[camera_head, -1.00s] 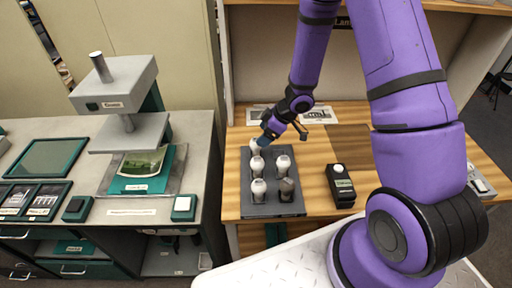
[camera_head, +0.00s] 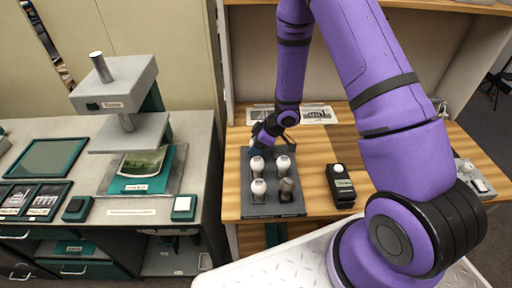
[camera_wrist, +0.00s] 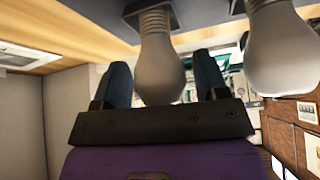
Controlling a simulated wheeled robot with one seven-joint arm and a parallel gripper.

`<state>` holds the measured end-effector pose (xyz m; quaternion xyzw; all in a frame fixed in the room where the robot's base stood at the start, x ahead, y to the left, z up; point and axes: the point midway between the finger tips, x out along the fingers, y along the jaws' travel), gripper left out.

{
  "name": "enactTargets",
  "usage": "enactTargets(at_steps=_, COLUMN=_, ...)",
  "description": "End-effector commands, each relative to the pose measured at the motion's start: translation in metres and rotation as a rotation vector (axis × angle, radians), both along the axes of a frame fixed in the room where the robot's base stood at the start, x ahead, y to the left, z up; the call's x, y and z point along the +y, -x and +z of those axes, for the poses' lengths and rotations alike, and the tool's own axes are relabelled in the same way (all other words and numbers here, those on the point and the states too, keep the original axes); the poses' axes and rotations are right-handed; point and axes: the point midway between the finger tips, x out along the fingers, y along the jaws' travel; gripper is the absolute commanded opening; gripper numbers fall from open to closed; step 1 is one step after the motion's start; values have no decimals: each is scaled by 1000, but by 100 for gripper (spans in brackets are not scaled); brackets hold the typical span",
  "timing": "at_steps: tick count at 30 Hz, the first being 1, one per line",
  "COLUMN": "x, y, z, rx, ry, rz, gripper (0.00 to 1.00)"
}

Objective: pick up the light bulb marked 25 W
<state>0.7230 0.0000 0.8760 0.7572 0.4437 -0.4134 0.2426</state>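Several light bulbs stand on a dark grey tray (camera_head: 273,210) on the wooden table. Three pale ones show clearly: one at middle left (camera_head: 257,165), one at middle right (camera_head: 283,163) and one at front left (camera_head: 258,188). A darker bulb (camera_head: 286,188) stands at front right. My gripper (camera_head: 256,139) is at the tray's back left corner, largely hiding what is there. In the wrist view, my gripper (camera_wrist: 163,82) is open, its teal fingers on either side of a white bulb (camera_wrist: 160,65), with small gaps visible. Another bulb (camera_wrist: 281,55) is beside it. No wattage marking is readable.
A black device with a white knob (camera_head: 340,185) stands right of the tray. A printed sheet (camera_head: 316,115) lies behind. A grey bench with a press (camera_head: 128,120) is at left. Bare table lies between tray and device.

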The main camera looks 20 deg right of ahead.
Motion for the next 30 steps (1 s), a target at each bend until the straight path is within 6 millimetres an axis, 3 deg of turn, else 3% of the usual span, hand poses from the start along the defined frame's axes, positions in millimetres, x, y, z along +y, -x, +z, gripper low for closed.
enactTargets(at_steps=1, x=0, y=0, z=0, rx=0, ry=0, rz=0, gripper=55)
enactTargets(at_steps=5, x=0, y=0, z=0, rx=0, ry=0, rz=0, gripper=25)
enactTargets(at_steps=19, x=0, y=0, z=8, rx=0, ry=-1, rz=0, gripper=24)
enactTargets(at_steps=30, x=-1, y=-1, z=57, rx=-5, ry=0, rz=0, gripper=24)
